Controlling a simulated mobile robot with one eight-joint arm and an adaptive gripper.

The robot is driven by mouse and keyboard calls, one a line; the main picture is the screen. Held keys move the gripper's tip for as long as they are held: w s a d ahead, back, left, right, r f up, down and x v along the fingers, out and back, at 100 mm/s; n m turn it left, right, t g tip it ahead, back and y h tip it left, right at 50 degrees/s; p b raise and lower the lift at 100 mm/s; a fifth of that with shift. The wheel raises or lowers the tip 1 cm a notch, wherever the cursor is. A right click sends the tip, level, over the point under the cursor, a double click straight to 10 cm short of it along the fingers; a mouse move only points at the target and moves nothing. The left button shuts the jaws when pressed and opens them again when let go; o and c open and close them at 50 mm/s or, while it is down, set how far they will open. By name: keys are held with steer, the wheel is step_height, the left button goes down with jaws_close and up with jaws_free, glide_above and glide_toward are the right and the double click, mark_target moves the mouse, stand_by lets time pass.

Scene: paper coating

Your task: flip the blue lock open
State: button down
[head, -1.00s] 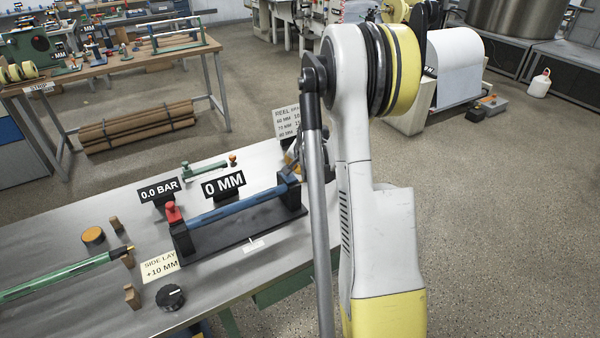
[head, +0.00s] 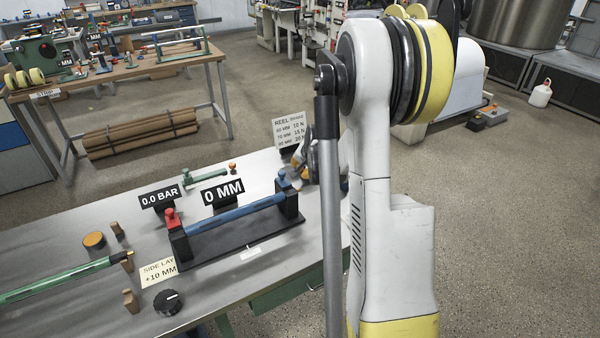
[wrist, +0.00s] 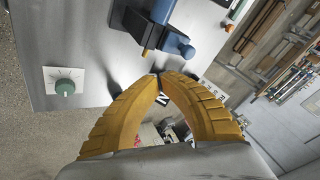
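The blue lock (head: 283,180) sits on the right end post of a black stand (head: 205,250) that bears a blue roller (head: 235,212). A red lock (head: 171,218) is on the left post. In the wrist view, the blue lock (wrist: 176,43) is just beyond my fingertips, with a gap between. My gripper (wrist: 160,76) has yellow fingers whose tips meet, with nothing held between them. In the head view, my gripper is right of the blue lock and partly hidden by my arm. I cannot tell whether the lock is open.
A "0 MM" sign (head: 222,192), a "0.0 BAR" sign (head: 159,198) and a reel range card (head: 289,129) stand behind the stand. A black knob (head: 168,302) and green roller (head: 60,279) are at the left. The wrist view shows a green knob (wrist: 65,88) on a white plate.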

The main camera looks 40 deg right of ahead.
steer(key=shift+p+v, duration=0.55)
steer(key=shift+v, duration=1.8)
steer(key=shift+d, duration=0.1)
